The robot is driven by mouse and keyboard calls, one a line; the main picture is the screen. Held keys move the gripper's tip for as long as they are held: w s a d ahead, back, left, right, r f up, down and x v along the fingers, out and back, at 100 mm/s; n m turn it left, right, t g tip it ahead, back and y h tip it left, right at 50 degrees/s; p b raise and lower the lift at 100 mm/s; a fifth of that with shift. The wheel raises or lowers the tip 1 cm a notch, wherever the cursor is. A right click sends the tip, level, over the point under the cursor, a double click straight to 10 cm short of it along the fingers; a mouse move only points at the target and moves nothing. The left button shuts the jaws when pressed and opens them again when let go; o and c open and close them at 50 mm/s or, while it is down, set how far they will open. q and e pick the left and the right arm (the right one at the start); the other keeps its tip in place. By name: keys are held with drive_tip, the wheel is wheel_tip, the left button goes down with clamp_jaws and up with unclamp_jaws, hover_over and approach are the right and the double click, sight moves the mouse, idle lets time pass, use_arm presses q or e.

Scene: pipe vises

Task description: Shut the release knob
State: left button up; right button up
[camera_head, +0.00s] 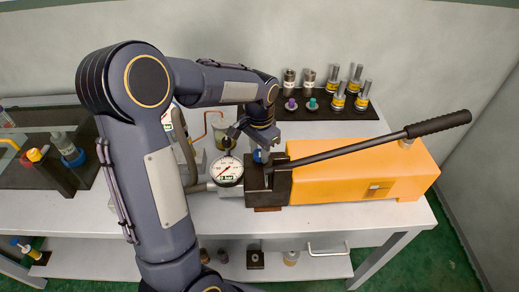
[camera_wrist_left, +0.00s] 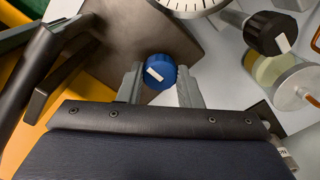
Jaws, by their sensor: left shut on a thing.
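The release knob (camera_wrist_left: 160,72) is a blue ribbed cap with a white mark, which lies slanted in the left wrist view. In the head view a bit of the knob (camera_head: 258,156) shows on top of the dark block at the left end of the orange hand pump (camera_head: 340,173). My left gripper (camera_wrist_left: 160,84) is shut on the knob, one grey finger on each side. In the head view my left gripper (camera_head: 252,148) comes down from above and partly hides the knob. My right gripper is not in view.
A round pressure gauge (camera_head: 227,170) stands just left of the knob. The pump's long black-gripped lever (camera_head: 390,138) slants up to the right. A dark rack (camera_head: 325,105) with several fittings stands behind. The bench front (camera_head: 350,220) is bare.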

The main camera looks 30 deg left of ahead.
sight(259, 153)
use_arm(q)
drive_tip(key=shift+r, duration=0.1)
drive_tip(key=o, duration=1)
wheel_tip(259, 153, up, 8)
drive_tip(key=shift+f, duration=0.1)
idle(0.4)
